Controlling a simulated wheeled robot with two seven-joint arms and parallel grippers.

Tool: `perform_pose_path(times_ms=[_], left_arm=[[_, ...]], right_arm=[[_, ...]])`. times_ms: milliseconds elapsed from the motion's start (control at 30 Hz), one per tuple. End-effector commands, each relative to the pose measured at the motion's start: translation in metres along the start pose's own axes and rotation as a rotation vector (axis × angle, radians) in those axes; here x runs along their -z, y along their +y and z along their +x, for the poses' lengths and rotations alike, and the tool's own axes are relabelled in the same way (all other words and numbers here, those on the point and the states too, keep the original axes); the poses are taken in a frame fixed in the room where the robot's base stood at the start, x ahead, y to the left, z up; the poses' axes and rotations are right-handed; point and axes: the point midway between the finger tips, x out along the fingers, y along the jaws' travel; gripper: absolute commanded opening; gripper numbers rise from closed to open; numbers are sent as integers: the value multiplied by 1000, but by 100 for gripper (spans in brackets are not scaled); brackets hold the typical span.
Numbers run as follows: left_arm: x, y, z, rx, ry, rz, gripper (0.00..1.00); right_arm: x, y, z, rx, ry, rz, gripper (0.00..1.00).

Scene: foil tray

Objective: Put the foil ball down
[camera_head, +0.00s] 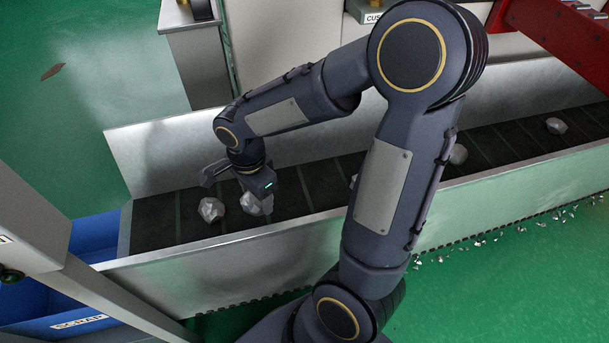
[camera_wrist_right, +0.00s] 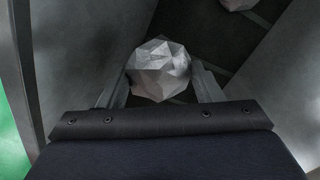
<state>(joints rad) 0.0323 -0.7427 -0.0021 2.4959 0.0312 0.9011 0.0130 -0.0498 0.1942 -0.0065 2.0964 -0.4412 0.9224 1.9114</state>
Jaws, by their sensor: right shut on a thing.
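My right gripper (camera_head: 250,192) is low over the dark conveyor belt (camera_head: 158,228), near its left end. In the wrist view it is shut on a faceted grey foil ball (camera_wrist_right: 159,70), with one finger on each side. In the head view this ball appears to be the one (camera_head: 256,206) just under the gripper, its top partly hidden. Whether it touches the belt I cannot tell. A second foil ball (camera_head: 211,210) lies on the belt just to the left. A ball (camera_wrist_right: 238,3) is cut off at the wrist view's top edge. My left gripper is out of view.
The conveyor has raised metal side walls (camera_head: 215,262). More foil balls lie farther right on the belt, one (camera_head: 556,126) near the right end. A blue bin (camera_head: 95,236) marked SCRAP stands beyond the belt's left end. Foil bits litter the green floor at right.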

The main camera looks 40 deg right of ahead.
Motion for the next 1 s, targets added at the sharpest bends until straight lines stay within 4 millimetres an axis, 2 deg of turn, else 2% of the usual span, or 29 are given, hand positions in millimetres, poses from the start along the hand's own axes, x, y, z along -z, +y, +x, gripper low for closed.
perform_pose_path(times_ms=[33, 200, 267, 400, 500, 767, 833, 1000], left_arm=[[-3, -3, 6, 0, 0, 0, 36], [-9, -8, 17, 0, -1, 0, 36], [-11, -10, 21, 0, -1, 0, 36], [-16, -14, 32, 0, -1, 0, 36], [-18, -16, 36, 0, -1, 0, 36], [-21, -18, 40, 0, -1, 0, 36], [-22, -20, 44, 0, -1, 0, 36], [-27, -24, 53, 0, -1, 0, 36]], right_arm=[[12, -3, 10, -2, 0, 10, 36], [54, -15, 29, -1, 1, 8, 36], [68, -19, 36, -1, 0, 9, 36], [90, -25, 63, -3, 0, 4, 36], [101, -28, 75, -3, 0, 1, 36], [113, -32, 88, 0, 0, -1, 36], [118, -34, 96, -2, 0, 1, 36], [117, -33, 122, -3, -1, -2, 36]])
